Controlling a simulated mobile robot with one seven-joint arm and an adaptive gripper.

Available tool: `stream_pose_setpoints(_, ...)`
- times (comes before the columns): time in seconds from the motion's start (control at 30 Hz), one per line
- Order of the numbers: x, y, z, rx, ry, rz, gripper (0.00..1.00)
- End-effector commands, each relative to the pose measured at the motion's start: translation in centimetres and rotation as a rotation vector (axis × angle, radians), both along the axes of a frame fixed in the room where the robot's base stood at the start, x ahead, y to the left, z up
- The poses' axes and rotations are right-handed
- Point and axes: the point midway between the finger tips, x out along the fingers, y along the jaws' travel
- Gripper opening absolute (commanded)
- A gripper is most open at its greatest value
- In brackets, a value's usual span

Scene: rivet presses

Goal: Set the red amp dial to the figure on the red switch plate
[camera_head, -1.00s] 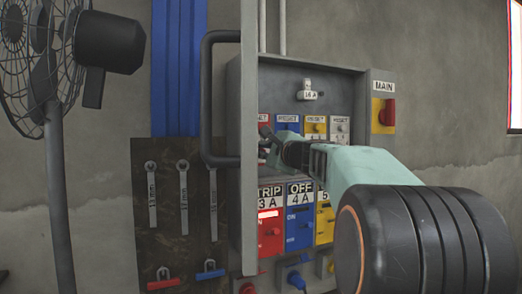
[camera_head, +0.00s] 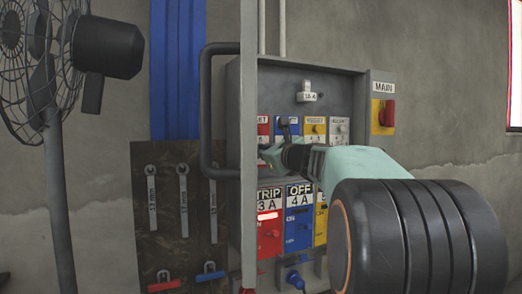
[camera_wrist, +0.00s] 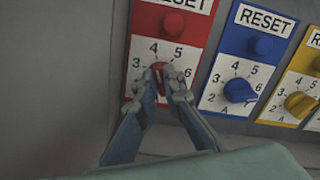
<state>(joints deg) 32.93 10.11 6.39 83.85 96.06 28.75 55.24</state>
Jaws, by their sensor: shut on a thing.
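The red amp dial (camera_wrist: 159,67) sits on a white scale with figures 3 to 6 visible, under a red RESET plate (camera_wrist: 170,24) in the wrist view. My gripper (camera_wrist: 161,80) is shut on the dial, one finger on each side. The fingers cover the lower scale and much of the dial; I cannot tell which figure it points to. In the head view my gripper (camera_head: 277,155) reaches the cabinet's left side and hides the dial. Below it, the red switch plate (camera_head: 269,230) carries a white label reading TRIP 3 A (camera_head: 270,198).
A blue dial (camera_wrist: 239,91) and a yellow dial (camera_wrist: 299,104) stand close to the right. The open cabinet door (camera_head: 248,170) stands left of my gripper. A red MAIN switch (camera_head: 388,114) is at the upper right. A fan (camera_head: 105,45) stands far left.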

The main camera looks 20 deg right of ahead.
Motion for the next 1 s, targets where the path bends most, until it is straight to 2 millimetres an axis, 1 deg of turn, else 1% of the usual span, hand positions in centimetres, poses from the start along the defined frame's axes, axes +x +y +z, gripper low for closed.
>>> stream_pose_setpoints(0.53,0.0,-0.05,-0.12,0.029,0.003,-0.001,0.0)
stream_pose_setpoints(0.57,0.0,-0.05,-0.12,0.029,0.003,-0.001,0.09)
stream_pose_setpoints(0.7,0.01,-0.04,-0.1,0.028,0.002,0.0,0.25)
stream_pose_setpoints(0.73,0.01,-0.04,-0.09,0.028,0.002,0.0,0.26)
stream_pose_setpoints(1.0,-0.09,-0.03,-0.02,0.028,0.001,0.0,0.26)
